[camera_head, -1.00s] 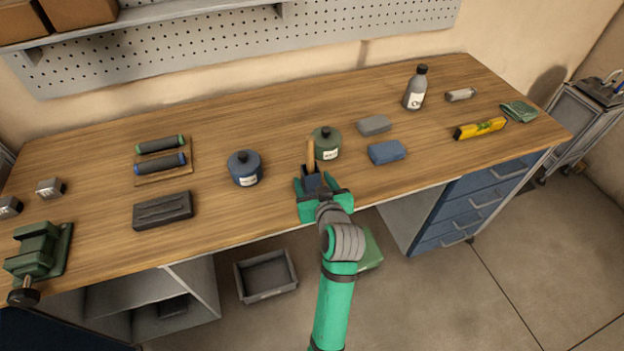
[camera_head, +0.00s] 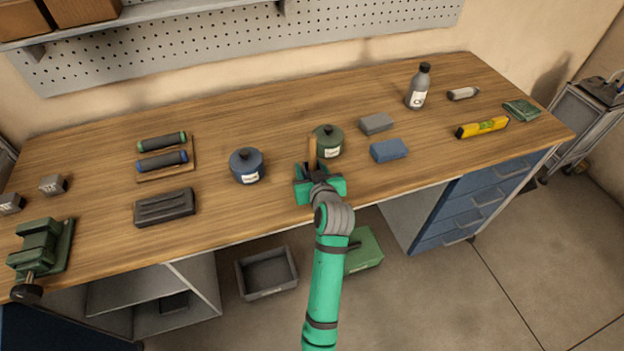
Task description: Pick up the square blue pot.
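The blue pot (camera_head: 246,167) stands upright on the workbench, left of my gripper. It has a dark lid with a knob and a pale label; its body looks more round than square. My gripper (camera_head: 314,178) is at the bench's front edge, to the right of the blue pot and apart from it. A brown stick, like a wooden handle (camera_head: 312,153), shows just beyond the gripper. I cannot tell whether it is held or lies behind. The fingers are too hidden to tell open from shut. A similar green pot (camera_head: 328,141) stands just behind the gripper.
Right of the gripper lie a blue block (camera_head: 389,150) and a grey block (camera_head: 376,123), with a bottle (camera_head: 417,88) behind. Left of the blue pot are a dark slab (camera_head: 164,207) and a board (camera_head: 188,172) with two rollers. Bench behind the pots is clear.

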